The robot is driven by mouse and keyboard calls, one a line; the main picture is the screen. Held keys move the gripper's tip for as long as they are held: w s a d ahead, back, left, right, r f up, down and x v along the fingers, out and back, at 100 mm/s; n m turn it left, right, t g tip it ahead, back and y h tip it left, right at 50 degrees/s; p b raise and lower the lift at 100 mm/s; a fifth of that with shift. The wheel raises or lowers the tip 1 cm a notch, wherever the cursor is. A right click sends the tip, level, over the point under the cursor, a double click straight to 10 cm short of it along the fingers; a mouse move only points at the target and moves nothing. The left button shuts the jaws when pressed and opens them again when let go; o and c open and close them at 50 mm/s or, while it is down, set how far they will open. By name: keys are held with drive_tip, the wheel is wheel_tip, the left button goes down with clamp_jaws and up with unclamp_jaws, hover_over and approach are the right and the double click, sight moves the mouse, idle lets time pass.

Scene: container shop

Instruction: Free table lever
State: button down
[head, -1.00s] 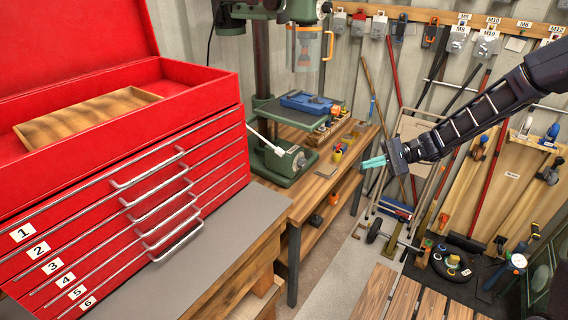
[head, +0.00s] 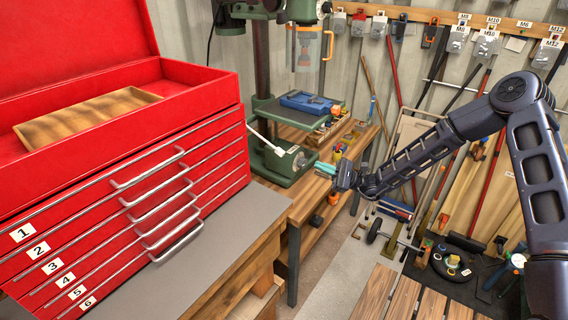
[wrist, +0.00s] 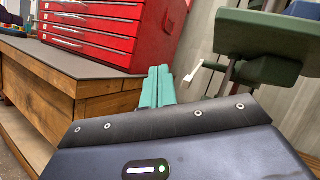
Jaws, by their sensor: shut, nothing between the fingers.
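My gripper (head: 322,168), with teal fingers, is at the right of the press base, apart from the lever. In the wrist view its fingers (wrist: 158,72) lie together with nothing between them.
A red tool chest (head: 120,190) with numbered drawers stands on the bench to the left. A blue vise (head: 308,103) sits on the press table. Small bins and tools lie on the wooden bench (head: 318,190) near my gripper.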

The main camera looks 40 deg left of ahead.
drive_tip(key=a+f+m+t+y, duration=0.5)
drive_tip(key=a+f+m+t, duration=0.3)
drive_tip(key=f+m+t, duration=0.2)
drive_tip(key=shift+f+m+t, duration=0.2)
drive_tip(key=shift+m+t, duration=0.7)
drive_tip(key=shift+m, duration=0.2)
drive_tip(key=x, duration=1)
drive_tip(key=shift+r, duration=0.15)
drive_tip(key=shift+d, duration=0.1)
wheel_tip(320, 180, up, 15)
drive_tip(key=d, duration=0.2)
drive_tip(key=shift+d+r, duration=0.1)
